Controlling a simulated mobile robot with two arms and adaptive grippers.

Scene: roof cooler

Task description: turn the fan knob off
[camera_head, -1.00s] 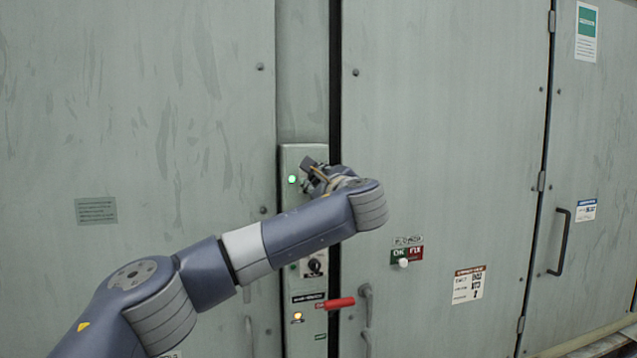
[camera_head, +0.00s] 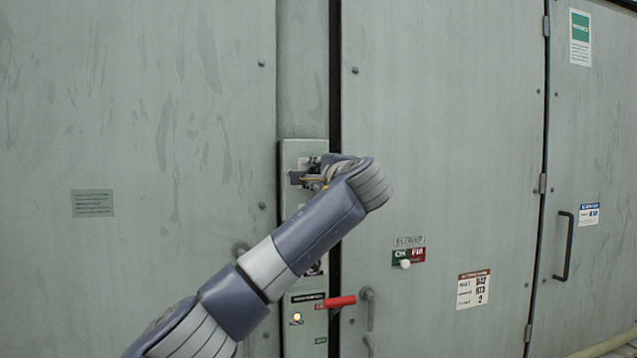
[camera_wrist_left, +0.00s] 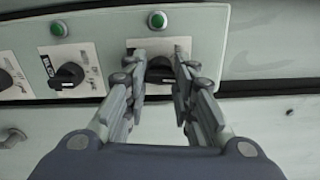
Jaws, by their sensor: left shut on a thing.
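A narrow grey control panel (camera_head: 290,150) runs down between two large cabinet doors. My left gripper (camera_head: 306,178) is at the upper part of this panel, with its arm coming up from below. In the left wrist view, the left gripper (camera_wrist_left: 160,78) is shut on a black knob (camera_wrist_left: 160,66), one finger on each side. The knob sits on a white label plate, under a green lamp (camera_wrist_left: 158,20). The fingers hide much of this knob and its label, so its wording and exact setting cannot be read. My right gripper is not in view.
A second black knob (camera_wrist_left: 68,75) sits beside it under another green lamp (camera_wrist_left: 58,28). Lower on the panel are an amber lamp (camera_head: 297,317) and a red handle (camera_head: 340,302). A door handle (camera_head: 368,308) stands just right.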

